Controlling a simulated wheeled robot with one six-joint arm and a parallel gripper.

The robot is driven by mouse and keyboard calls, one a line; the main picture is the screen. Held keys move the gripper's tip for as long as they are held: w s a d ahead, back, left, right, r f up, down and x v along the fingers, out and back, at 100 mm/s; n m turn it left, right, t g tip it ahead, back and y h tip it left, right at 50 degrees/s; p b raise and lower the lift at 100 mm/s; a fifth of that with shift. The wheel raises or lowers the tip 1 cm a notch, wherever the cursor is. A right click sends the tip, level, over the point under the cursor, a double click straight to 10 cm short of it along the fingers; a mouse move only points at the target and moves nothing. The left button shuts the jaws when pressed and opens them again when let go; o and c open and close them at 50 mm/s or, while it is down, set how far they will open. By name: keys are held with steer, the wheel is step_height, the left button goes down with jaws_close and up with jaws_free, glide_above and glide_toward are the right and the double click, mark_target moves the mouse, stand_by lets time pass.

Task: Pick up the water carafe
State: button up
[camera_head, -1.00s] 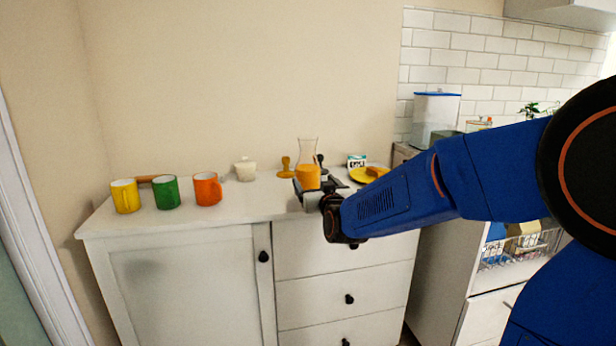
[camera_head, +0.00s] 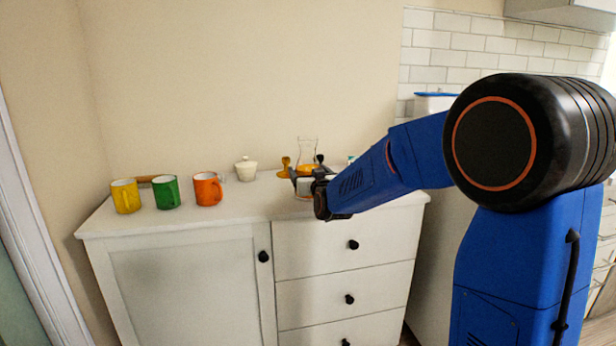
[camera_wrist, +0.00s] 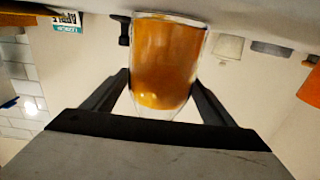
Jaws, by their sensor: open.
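The water carafe (camera_head: 307,147) is clear glass with a narrow neck and orange contents, standing upright on the white cabinet's top. In the wrist view, which looks upside down, the carafe (camera_wrist: 165,58) fills the space between my two black fingers. My gripper (camera_wrist: 162,82) is open, with one finger on each side of the carafe. A firm touch on the glass cannot be made out. In the head view my gripper (camera_head: 306,180) is in front of the carafe and hides its lower part.
Yellow (camera_head: 125,197), green (camera_head: 166,193) and orange (camera_head: 207,189) mugs stand at the left. A white pot (camera_head: 246,171) and a yellow object (camera_head: 283,171) stand left of the carafe. A small box (camera_wrist: 67,20) shows in the wrist view. The cabinet's front middle (camera_head: 235,207) is clear.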

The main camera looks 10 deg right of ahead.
mark_target(308, 142)
steer(key=shift+w+r, duration=0.1)
steer(key=shift+r, duration=0.05)
jaws_close()
steer(key=shift+r, duration=0.15)
steer(key=shift+r, duration=4.7)
